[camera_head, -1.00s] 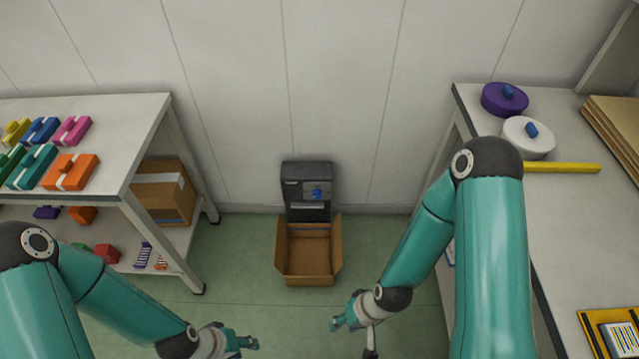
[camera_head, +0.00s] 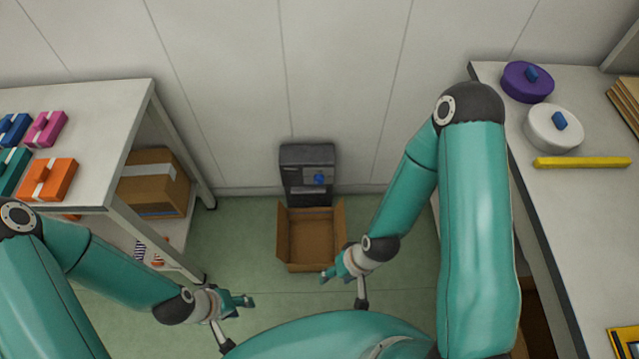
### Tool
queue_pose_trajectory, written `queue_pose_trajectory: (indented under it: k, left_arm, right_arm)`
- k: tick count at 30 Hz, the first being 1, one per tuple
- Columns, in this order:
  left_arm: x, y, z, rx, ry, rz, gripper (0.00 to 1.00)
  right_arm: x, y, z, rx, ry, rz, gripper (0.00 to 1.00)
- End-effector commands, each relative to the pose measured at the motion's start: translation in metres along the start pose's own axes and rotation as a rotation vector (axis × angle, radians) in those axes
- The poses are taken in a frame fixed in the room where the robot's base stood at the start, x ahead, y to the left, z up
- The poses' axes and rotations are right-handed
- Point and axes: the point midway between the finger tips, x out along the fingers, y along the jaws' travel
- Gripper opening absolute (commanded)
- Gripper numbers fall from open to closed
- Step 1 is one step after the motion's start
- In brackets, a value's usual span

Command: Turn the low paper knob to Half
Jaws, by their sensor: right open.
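The low paper knob is a small blue knob (camera_head: 319,178) on the upper right of the front of a dark grey machine (camera_head: 305,157). The machine stands on the floor against the back wall. The knob's setting is too small to read. My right gripper (camera_head: 328,275) is open and empty, by the front right of the cardboard box, well short of the knob. My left gripper (camera_head: 246,301) is further left and nearer, over the floor and apart from the machine. Its fingers look apart with nothing between them.
An open cardboard box (camera_head: 282,255) stands on the floor directly in front of the machine. A shelf table (camera_head: 95,110) with coloured blocks is at left, with a taped carton (camera_head: 150,203) below. A bench (camera_head: 590,210) at right bears purple (camera_head: 520,90) and white (camera_head: 550,135) round lidded things.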

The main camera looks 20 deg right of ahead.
Motion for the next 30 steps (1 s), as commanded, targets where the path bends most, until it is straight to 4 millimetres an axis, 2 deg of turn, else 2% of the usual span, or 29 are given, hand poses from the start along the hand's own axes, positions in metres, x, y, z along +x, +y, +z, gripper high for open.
queue_pose_trajectory:
  k: [5,8,12,18,24,30]
  left_arm:
    - [0.033,-0.012,0.0,0.0,0.0,0.0,0.4]
    - [0.064,-0.023,-0.001,0.0,0.0,0.0,0.4]
    - [0.118,-0.043,-0.001,0.0,0.0,0.0,0.4]
    - [0.196,-0.071,-0.001,0.0,0.0,0.0,0.4]
    - [0.272,-0.098,-0.002,0.0,0.0,0.0,0.4]
    - [0.333,-0.12,-0.002,0.0,0.0,0.0,0.4]
  right_arm:
    - [0.042,0.008,-0.026,-0.024,0.092,0.006,0.7]
    - [0.08,0.017,-0.057,-0.054,0.202,0.017,0.7]
    - [0.14,0.035,-0.114,-0.108,0.413,0.05,0.7]
    - [0.208,0.058,-0.193,-0.194,0.744,0.133,0.7]
    - [0.257,0.079,-0.252,-0.268,1.067,0.254,0.7]
    - [0.283,0.093,-0.281,-0.32,1.34,0.388,0.7]
